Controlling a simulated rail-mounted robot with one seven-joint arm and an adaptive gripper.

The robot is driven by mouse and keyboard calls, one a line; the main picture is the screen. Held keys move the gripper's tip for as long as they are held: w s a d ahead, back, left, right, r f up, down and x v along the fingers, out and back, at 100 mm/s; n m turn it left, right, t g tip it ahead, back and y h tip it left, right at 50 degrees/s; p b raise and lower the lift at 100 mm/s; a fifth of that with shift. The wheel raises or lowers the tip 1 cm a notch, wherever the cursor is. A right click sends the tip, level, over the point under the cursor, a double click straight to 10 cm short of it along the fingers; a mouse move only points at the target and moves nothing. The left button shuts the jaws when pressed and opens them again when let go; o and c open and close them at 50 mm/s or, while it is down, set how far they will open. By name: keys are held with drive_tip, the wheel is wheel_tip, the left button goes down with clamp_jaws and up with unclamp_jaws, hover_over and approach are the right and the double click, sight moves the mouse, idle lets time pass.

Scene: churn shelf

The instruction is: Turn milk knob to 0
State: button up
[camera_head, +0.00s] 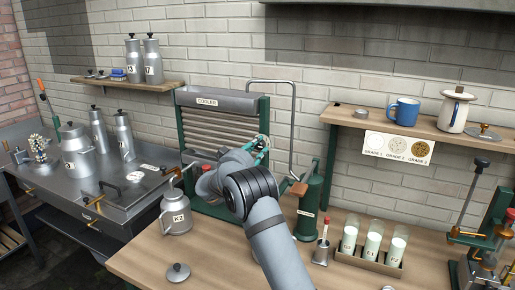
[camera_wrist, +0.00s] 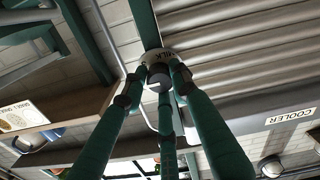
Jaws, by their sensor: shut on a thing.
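The milk knob (camera_wrist: 158,73) is a small dark round knob with a pale pointer mark, on a white dial plate (camera_wrist: 152,55) lettered MILK on a green post of the cooler. My gripper (camera_wrist: 155,85) has its green fingers closed around the knob in the wrist view. The dial's numbers cannot be read. In the head view my gripper (camera_head: 260,148) is at the right side of the cooler (camera_head: 215,103), a ribbed grey unit in a green frame. The knob itself is largely hidden there by my fingers and arm.
A bent metal pipe (camera_head: 294,110) rises right of the cooler, near my gripper. A green cylinder (camera_head: 309,205) stands below it. A can marked K2 (camera_head: 176,213) and a rack of milk bottles (camera_head: 366,260) stand on the wooden table. A shelf (camera_head: 350,117) holds a blue mug (camera_head: 405,111).

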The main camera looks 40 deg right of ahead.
drive_tip(key=shift+c, duration=0.8)
drive_tip(key=shift+f+b, duration=0.2)
drive_tip(key=shift+b, duration=0.45)
drive_tip(key=n+b, duration=0.3)
drive_tip(key=b, duration=0.2)
drive_tip(key=shift+f, duration=0.2)
drive_tip(key=n+b, duration=0.4)
drive_tip(key=b, duration=0.1)
drive_tip(key=shift+r, duration=0.15)
drive_tip(key=n+b, duration=0.3)
drive_tip(key=n, duration=0.3)
drive_tip(key=shift+r, duration=0.15)
drive_tip(key=shift+r+n+b, duration=0.1)
drive_tip(key=shift+n+b, duration=0.3)
drive_tip(key=shift+n, duration=2.1)
drive_tip(key=o, duration=1.2)
